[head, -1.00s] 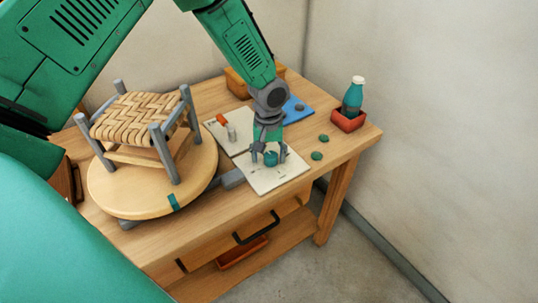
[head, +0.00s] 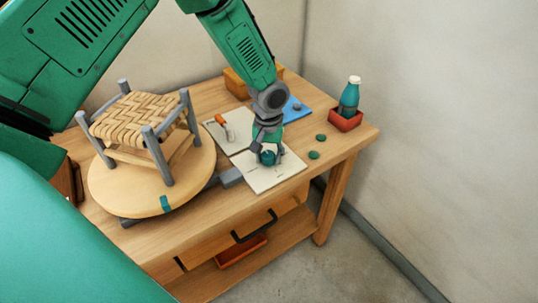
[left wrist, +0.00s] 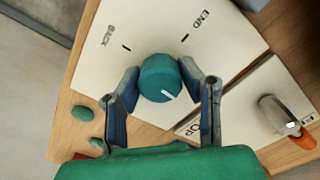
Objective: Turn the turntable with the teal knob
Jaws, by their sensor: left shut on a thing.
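The teal knob (head: 268,158) stands on a white panel (head: 262,181) near the table's front edge. My left gripper (head: 267,152) points down and is shut on it. In the left wrist view the knob (left wrist: 158,80) sits between the two fingers (left wrist: 160,84), its white pointer line toward the lower right of the picture. The panel there reads "BACK" and "END" beside tick marks. The round wooden turntable (head: 115,192) lies at the left, with a teal mark (head: 165,204) on its front rim. A stool (head: 130,125) with a woven bark seat stands on it. My right gripper is not in view.
A second white panel with an orange-tipped lever (head: 220,119) lies behind the knob's panel. A blue plate (head: 296,109), green discs (head: 314,155) and a teal bottle (head: 349,97) in a red tray (head: 344,122) are close by. A wooden box (head: 236,84) stands behind.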

